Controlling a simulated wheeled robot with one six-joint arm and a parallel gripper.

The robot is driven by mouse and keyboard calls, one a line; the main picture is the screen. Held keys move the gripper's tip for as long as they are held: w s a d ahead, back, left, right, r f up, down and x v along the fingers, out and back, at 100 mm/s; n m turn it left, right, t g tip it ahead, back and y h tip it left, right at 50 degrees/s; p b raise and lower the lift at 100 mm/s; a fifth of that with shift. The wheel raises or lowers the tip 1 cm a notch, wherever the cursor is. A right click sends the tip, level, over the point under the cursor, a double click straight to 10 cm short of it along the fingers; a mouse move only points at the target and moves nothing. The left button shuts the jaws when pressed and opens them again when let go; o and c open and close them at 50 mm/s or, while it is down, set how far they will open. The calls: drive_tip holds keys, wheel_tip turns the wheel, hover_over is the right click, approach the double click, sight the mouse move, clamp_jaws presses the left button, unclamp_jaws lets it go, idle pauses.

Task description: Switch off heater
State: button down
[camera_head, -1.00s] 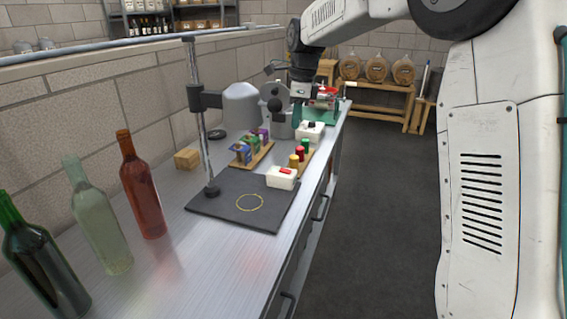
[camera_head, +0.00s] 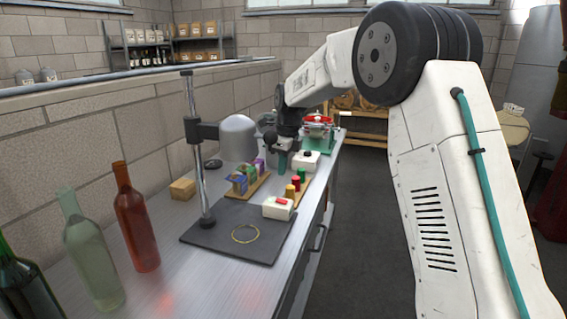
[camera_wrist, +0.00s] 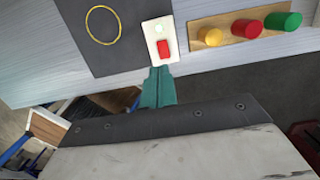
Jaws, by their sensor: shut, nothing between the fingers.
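A small white switch box (camera_head: 277,209) with a red rocker (camera_head: 282,201) sits at the right edge of a dark mat. In the wrist view the white box (camera_wrist: 160,40) shows its red rocker (camera_wrist: 163,49) and a pale round spot, perhaps a lamp. My gripper (camera_head: 282,171) has teal fingers, shut and empty, pointing down beyond the box in the head view. In the wrist view the fingertips (camera_wrist: 158,74) appear just short of the box's rocker end. I cannot tell the height gap or any contact. No heater is clearly recognisable.
Yellow, red and green knobs on a wooden strip (camera_wrist: 236,28) stand beside the box. Another white box (camera_head: 305,161) with a dark knob is farther back. The dark mat (camera_head: 215,237) bears a yellow ring and a metal stand (camera_head: 203,170). Bottles (camera_head: 135,220) stand at left.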

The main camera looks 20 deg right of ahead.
sight(278, 200)
drive_tip(key=f, duration=0.6)
drive_tip(key=a+f, duration=0.1)
drive_tip(key=f, duration=0.2)
drive_tip(key=shift+w+f, duration=0.25)
drive_tip(key=shift+w, duration=0.05)
